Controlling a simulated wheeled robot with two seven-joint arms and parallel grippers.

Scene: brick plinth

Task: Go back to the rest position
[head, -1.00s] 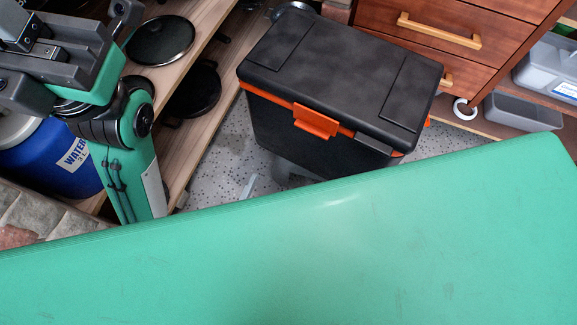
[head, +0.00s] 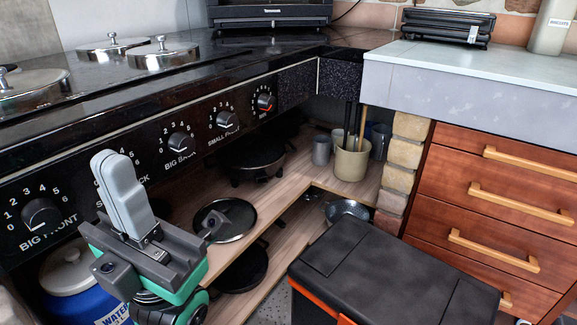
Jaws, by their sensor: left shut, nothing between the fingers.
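My left gripper (head: 112,168) is at the lower left of the head view. Its light grey fingers point up and lie together, with nothing held between them. It shows in front of the black stove front (head: 150,160), over the knobs at the left; I cannot tell the exact gap. Part of my green and grey left arm shows below it. My right gripper is not in view.
Steel pots (head: 160,53) stand on the black cooktop. Below are wooden shelves (head: 275,205) with pans and a utensil pot (head: 351,158). A black toolbox (head: 395,275) stands at the lower right, before wooden drawers (head: 490,205). A blue barrel (head: 85,305) is at the lower left.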

